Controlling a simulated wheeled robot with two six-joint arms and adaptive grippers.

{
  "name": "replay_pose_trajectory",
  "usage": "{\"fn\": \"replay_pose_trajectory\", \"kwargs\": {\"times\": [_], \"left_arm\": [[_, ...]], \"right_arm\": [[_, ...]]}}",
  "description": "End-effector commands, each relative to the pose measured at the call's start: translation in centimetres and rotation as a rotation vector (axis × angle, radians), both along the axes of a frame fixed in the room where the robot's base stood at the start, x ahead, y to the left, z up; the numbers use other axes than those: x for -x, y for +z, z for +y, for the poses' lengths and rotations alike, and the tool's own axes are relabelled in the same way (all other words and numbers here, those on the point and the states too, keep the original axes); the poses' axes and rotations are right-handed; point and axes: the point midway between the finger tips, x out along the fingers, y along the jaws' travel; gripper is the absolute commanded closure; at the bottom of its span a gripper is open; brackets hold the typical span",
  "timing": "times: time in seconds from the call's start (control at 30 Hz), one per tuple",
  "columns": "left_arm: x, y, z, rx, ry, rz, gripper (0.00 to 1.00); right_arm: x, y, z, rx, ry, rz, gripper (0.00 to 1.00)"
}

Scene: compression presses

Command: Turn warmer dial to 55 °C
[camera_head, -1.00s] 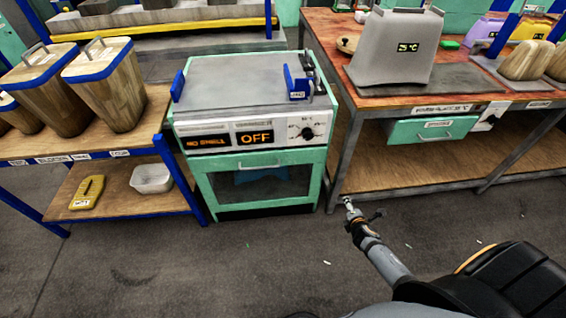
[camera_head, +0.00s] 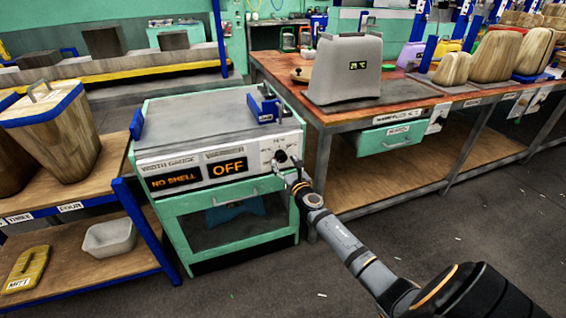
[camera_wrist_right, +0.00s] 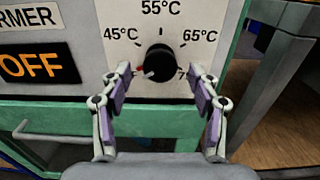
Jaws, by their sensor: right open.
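The warmer dial (camera_wrist_right: 158,60) is a black round knob on a white panel, with 45 °C, 55 °C and 65 °C printed around it. A red mark sits at the dial's lower left, and its pale pointer is turned to the lower left. In the head view the dial (camera_head: 281,156) is at the right of the panel. The warmer display (camera_head: 227,168) reads OFF. My right gripper (camera_wrist_right: 161,74) is open, with one finger on each side of the dial's lower part; I cannot tell whether they touch it. My left gripper is out of view.
The width gauge display (camera_head: 173,181) reads NO SHELL. The green cabinet (camera_head: 185,205) has a handle below the panel. A workbench (camera_head: 322,140) stands close on the right, with a grey device (camera_head: 345,75) reading 25 °C. A wooden shelf (camera_head: 110,185) stands on the left.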

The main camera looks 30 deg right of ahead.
Motion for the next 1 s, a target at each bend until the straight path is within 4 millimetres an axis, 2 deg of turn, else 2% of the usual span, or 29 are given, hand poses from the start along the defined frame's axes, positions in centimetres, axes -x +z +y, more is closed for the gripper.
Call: {"fn": "replay_pose_trajectory", "kwargs": {"times": [0.17, 0.47, 0.83, 0.87, 1.0], "left_arm": [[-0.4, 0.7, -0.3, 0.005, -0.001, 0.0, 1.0], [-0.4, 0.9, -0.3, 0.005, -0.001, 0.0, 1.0], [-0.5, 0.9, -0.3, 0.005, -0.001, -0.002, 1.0], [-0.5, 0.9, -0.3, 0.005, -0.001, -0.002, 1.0], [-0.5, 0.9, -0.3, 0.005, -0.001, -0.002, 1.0]], "right_arm": [[-1.7, -0.1, -0.4, -0.001, 0.0, 0.0, 0.39], [-2.0, -0.1, -0.5, 0.0, 0.0, 0.001, 0.4], [-1.9, -0.1, -0.5, -0.001, 0.0, 0.001, 0.9], [-1.9, -0.1, -0.5, -0.001, 0.0, 0.001, 0.93], [-1.9, -0.1, -0.5, -0.007, 0.0, -0.001, 0.93]]}}
